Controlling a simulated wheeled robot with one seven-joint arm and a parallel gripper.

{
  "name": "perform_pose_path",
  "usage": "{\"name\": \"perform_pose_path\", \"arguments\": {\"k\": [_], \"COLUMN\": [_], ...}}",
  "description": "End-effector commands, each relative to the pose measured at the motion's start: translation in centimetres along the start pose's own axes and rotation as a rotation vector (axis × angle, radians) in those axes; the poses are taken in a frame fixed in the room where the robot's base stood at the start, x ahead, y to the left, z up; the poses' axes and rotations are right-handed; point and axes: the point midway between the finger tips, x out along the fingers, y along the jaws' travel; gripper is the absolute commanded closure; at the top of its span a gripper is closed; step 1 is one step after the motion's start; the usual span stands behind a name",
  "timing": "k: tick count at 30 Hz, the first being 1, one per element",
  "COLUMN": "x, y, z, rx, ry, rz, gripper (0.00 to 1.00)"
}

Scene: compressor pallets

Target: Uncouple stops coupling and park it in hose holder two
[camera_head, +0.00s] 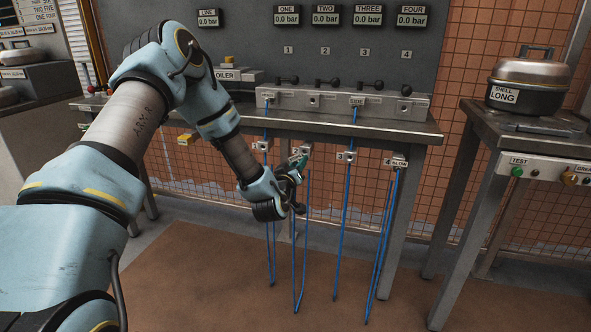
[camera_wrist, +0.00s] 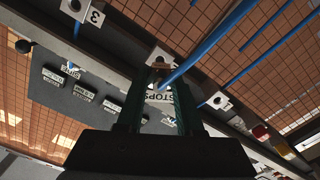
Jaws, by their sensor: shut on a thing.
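My gripper (camera_head: 297,172) is shut on the stops coupling at hose holder two (camera_head: 304,147), below the bench front. In the wrist view, the coupling's white STOPS tag (camera_wrist: 160,98) shows between the green fingers of my gripper (camera_wrist: 160,80). The pale plate of hose holder two (camera_wrist: 160,54) is right at the fingertips. A blue hose (camera_wrist: 208,46) runs from there to the upper right. The fingers hide most of the coupling, so I cannot tell whether it is seated in the holder.
Holder one (camera_head: 263,145) is to the left, holder three (camera_head: 345,156) to the right. Holder four (camera_head: 398,161) carries a SLOW tag. Blue hoses hang below the bench. The manifold (camera_head: 335,101) above has a hose with a SIDE tag (camera_head: 357,102) at port three. Ports two and four look empty.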

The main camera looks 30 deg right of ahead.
Motion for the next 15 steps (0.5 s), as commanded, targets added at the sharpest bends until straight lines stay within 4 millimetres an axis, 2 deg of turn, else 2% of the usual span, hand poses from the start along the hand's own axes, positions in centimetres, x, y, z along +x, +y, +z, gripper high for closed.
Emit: {"name": "perform_pose_path", "arguments": {"k": [6, 15], "x": [1.4, 1.8], "y": [0.0, 0.0], "z": [0.0, -0.1], "rx": [0.000, 0.000], "ry": [0.001, 0.001], "rz": [0.000, 0.000], "gripper": [1.00, 1.00]}}
